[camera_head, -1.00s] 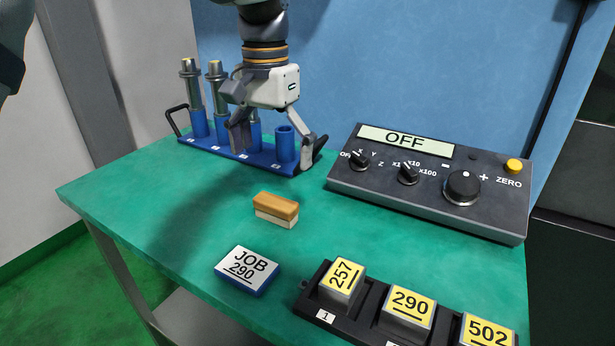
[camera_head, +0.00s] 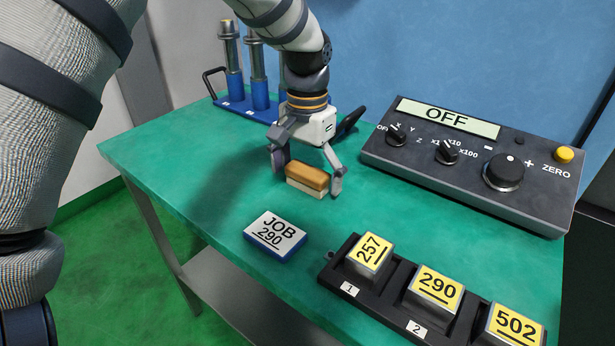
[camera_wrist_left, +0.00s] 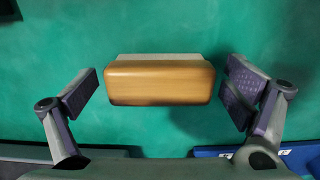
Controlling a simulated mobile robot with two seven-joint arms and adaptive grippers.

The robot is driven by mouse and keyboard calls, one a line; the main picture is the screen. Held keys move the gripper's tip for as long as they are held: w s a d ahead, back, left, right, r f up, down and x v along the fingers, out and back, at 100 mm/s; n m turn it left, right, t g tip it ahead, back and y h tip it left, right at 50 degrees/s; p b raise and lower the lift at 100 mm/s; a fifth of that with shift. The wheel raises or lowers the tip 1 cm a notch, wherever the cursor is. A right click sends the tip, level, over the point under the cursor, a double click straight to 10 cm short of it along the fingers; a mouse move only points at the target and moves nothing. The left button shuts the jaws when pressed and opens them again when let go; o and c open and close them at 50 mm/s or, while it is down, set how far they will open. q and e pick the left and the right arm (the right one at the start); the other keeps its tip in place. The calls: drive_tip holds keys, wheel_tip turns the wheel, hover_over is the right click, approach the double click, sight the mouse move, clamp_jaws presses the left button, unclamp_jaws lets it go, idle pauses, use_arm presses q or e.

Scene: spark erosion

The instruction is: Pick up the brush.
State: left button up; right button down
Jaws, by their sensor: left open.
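The brush (camera_head: 308,178) is a small block with a tan wooden top and a pale underside, lying on the green table (camera_head: 200,180). My left gripper (camera_head: 308,178) is open, with one finger at each end of the brush. In the left wrist view the brush (camera_wrist_left: 160,80) lies between the two open fingers (camera_wrist_left: 160,95), with a visible gap on each side. The fingers do not appear to touch it. My right gripper is not in view.
A black rack (camera_head: 385,290) holds yellow-labelled blocks 257, 290 and 502. A control box (camera_head: 470,165) reading OFF stands right. A blue holder (camera_head: 233,103) with metal-topped tools stands behind.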

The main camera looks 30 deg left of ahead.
sight(309, 170)
use_arm(q)
drive_tip(key=c, duration=1.3)
drive_tip(key=shift+r, duration=0.1)
drive_tip(key=shift+r, duration=0.25)
drive_tip(key=r, duration=0.3)
drive_tip(key=shift+s+d+r, duration=0.1)
drive_tip(key=shift+d+r, duration=0.1)
drive_tip(key=shift+r, duration=0.05)
drive_tip(key=s+d+r+p, duration=0.1)
drive_tip(key=s+d+r, duration=0.7)
drive_tip(key=d+r, duration=0.1)
drive_tip(key=shift+s+d, duration=0.3)
drive_tip(key=shift+d, duration=0.45)
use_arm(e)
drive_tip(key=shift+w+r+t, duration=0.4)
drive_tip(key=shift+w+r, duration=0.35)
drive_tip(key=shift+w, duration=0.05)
